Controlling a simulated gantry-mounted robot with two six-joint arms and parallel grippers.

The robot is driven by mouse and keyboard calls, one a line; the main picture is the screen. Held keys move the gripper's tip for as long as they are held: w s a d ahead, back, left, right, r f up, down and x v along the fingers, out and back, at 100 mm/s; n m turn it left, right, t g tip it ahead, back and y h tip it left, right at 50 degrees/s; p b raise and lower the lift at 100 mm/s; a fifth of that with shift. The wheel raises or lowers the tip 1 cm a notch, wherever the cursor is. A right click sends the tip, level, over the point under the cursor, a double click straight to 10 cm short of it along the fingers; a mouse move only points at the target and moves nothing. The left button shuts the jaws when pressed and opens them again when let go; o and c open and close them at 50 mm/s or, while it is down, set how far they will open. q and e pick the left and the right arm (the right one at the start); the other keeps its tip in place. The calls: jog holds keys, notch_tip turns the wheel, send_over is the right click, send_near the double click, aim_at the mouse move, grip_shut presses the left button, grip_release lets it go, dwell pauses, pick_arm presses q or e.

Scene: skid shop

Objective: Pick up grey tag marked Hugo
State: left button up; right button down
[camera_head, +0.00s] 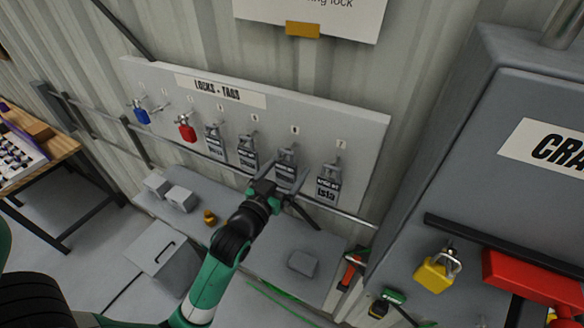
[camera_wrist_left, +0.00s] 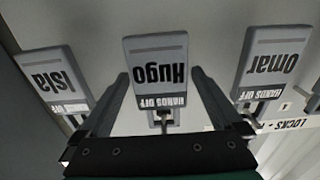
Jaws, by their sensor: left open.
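The grey tag marked Hugo (camera_head: 286,170) hangs from a hook on the locks and tags board, just left of the Isla tag (camera_head: 328,189). In the left wrist view the Hugo tag (camera_wrist_left: 158,68) shows upside down in the middle, between the Isla tag (camera_wrist_left: 56,77) and the Omar tag (camera_wrist_left: 270,64). My left gripper (camera_head: 285,194) is open in front of the board, close to the Hugo tag. In the wrist view its fingers (camera_wrist_left: 160,82) stand on either side of that tag's picture; I see no contact. My right gripper is out of view.
The board (camera_head: 362,130) also holds a blue padlock (camera_head: 142,117), a red padlock (camera_head: 186,132) and another grey tag (camera_head: 216,146). A rail runs below it, above a grey bench (camera_head: 235,258) with small boxes. A grey cabinet (camera_head: 480,150) with a yellow padlock (camera_head: 432,274) stands at right.

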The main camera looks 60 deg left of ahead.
pick_arm(q)
jog(key=shift+s, duration=0.1)
jog(key=shift+c, duration=1)
jog(key=c, duration=1.1)
